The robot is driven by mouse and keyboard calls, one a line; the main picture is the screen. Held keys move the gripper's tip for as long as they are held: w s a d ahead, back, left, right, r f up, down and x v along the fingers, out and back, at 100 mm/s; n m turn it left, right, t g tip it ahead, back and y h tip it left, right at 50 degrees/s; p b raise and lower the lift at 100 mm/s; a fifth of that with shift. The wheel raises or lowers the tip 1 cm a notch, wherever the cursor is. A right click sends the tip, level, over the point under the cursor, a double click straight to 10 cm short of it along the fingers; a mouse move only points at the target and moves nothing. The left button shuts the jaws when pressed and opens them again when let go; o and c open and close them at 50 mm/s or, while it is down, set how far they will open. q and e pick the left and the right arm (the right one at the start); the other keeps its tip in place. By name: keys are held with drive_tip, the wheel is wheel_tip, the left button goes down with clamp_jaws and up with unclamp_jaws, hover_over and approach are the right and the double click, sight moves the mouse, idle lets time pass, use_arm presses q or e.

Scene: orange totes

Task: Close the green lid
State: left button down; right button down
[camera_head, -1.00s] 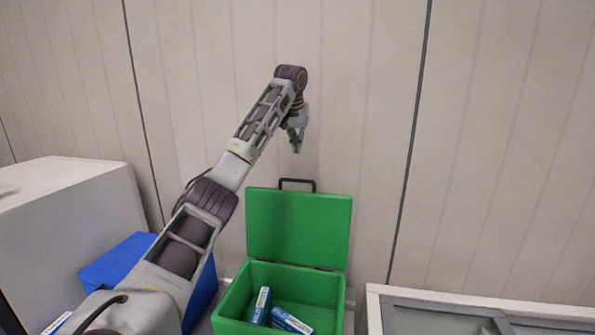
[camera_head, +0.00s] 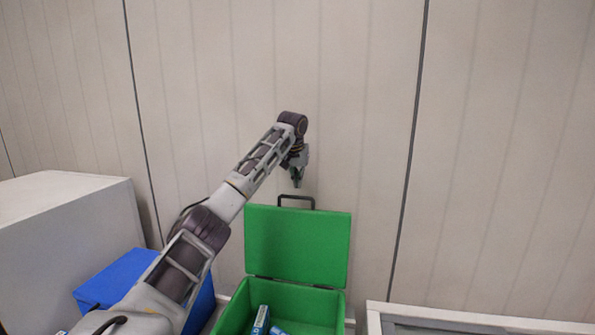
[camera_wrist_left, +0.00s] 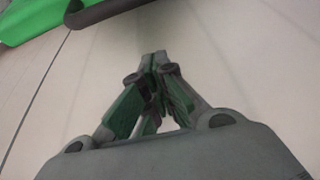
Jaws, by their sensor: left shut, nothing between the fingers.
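The green lid (camera_head: 298,244) stands open and upright at the back of the green box (camera_head: 312,304). A dark handle (camera_head: 297,198) sticks up from the lid's top edge. My left gripper (camera_head: 297,184) points down just above the handle in the head view, apart from it or behind it; the depth is hard to tell. In the left wrist view my left gripper (camera_wrist_left: 154,60) is shut and empty. The green lid's edge (camera_wrist_left: 35,18) and dark handle (camera_wrist_left: 105,10) show at the top left there. My right gripper is not in view.
Blue and white packages (camera_head: 261,320) lie in the green box. A blue box (camera_head: 115,277) stands to its left, partly behind my arm, beside a white cabinet (camera_head: 65,215). A white-framed surface (camera_head: 470,318) is at the right. A panelled wall closes off the back.

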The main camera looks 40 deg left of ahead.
use_arm(q)
drive_tip(key=shift+s+d+f+p, duration=0.15)
drive_tip(key=shift+s+d+f, duration=0.15)
drive_tip(key=shift+s, duration=0.2)
drive_tip(key=shift+s+d+f+p, duration=0.1)
drive_tip(key=shift+s+d+f, duration=0.2)
drive_tip(key=shift+s, duration=0.2)
drive_tip(key=shift+s+d+f+p, duration=0.2)
drive_tip(key=shift+s+f, duration=0.1)
drive_tip(key=shift+s, duration=0.2)
